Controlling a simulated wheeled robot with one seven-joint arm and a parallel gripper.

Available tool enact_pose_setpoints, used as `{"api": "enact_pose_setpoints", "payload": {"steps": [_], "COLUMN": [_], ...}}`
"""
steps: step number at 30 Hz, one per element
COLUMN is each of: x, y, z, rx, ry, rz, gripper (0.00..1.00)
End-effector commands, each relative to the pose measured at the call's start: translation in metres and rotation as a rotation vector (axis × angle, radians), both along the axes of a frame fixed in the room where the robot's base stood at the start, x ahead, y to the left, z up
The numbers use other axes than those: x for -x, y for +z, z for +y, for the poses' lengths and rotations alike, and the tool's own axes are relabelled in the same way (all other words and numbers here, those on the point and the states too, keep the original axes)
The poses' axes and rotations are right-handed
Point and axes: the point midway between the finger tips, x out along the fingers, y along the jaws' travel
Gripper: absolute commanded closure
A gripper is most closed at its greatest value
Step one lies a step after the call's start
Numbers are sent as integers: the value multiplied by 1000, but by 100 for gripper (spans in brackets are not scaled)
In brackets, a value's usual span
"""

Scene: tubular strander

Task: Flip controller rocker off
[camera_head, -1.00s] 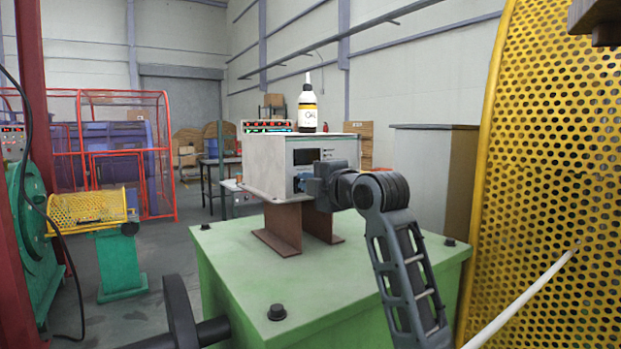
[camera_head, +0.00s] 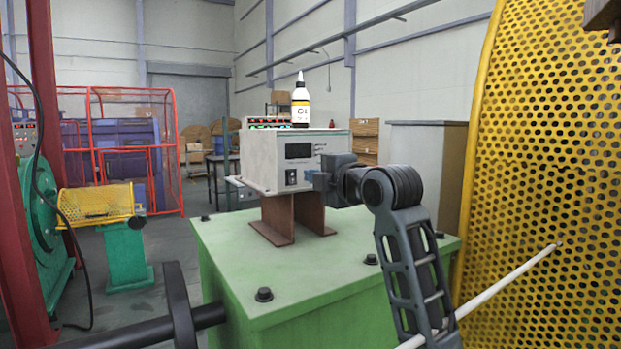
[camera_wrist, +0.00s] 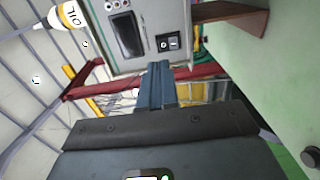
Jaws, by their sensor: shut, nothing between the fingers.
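The controller (camera_head: 262,165) is a pale box on a brown stand on the green machine top. Its front carries a dark display (camera_head: 298,151) and, below it, a small black rocker (camera_head: 291,177). The wrist view shows the rocker (camera_wrist: 168,42) at the upper middle, on the controller panel (camera_wrist: 148,50). I cannot tell which way the rocker is tipped. My gripper (camera_head: 311,179) is just right of the rocker, in front of the panel. In the wrist view its blue fingers (camera_wrist: 158,66) are shut together and empty, with the tips a little below the rocker and apart from it.
An oil bottle (camera_head: 300,103) stands upright on the controller. The green machine top (camera_head: 325,260) around the stand is mostly clear, with some bolts. A yellow perforated guard (camera_head: 535,150) rises at the right. A white rod (camera_head: 505,285) crosses in front of it.

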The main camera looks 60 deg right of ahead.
Motion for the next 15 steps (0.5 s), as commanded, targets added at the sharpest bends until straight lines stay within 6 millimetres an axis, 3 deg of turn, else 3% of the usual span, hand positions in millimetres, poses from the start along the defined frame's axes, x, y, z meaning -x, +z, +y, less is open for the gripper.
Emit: {"api": "enact_pose_setpoints", "payload": {"steps": [9, 15], "x": [44, 61], "y": [3, 5], "z": [20, 29], "rx": [1, -1], "ry": [-2, 0], "rz": [-2, 0], "gripper": [100, 100]}}
